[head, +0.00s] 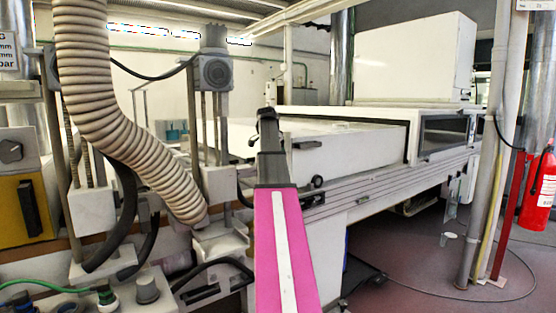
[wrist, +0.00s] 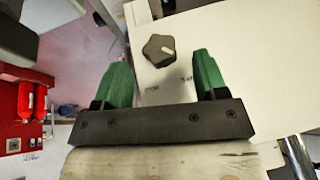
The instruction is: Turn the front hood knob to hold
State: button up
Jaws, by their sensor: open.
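In the wrist view a dark five-lobed knob (wrist: 158,51) sits on a pale panel (wrist: 148,18). Its white pointer line is towards the right in the picture. Small dark lettering below the knob is too blurred to read surely. My gripper (wrist: 163,78) has its two green fingers apart, one on each side of the knob's line, with nothing between the tips. The knob lies just beyond the fingertips, apart from them. In the head view my gripper's fingers cannot be made out. The white hood (head: 350,150) is at centre there.
A ribbed hose (head: 90,80) and machine posts stand at the left. A grey upright pipe (head: 487,150) and a red extinguisher (head: 540,188) are at right. Open floor (head: 400,275) lies at lower right.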

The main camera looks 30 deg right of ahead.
jog(key=shift+x, duration=2.05)
jog(key=c, duration=0.9)
jog(key=shift+s, duration=0.1)
jog(key=shift+s+f+m+t, duration=0.1)
jog(key=shift+m+t, duration=0.4)
jog(key=shift+t, duration=1.6)
jog(key=shift+s+f+m+t, duration=0.15)
jog(key=shift+m+t, duration=0.35)
jog(key=shift+t, duration=1.6)
jog(key=shift+r, duration=0.1)
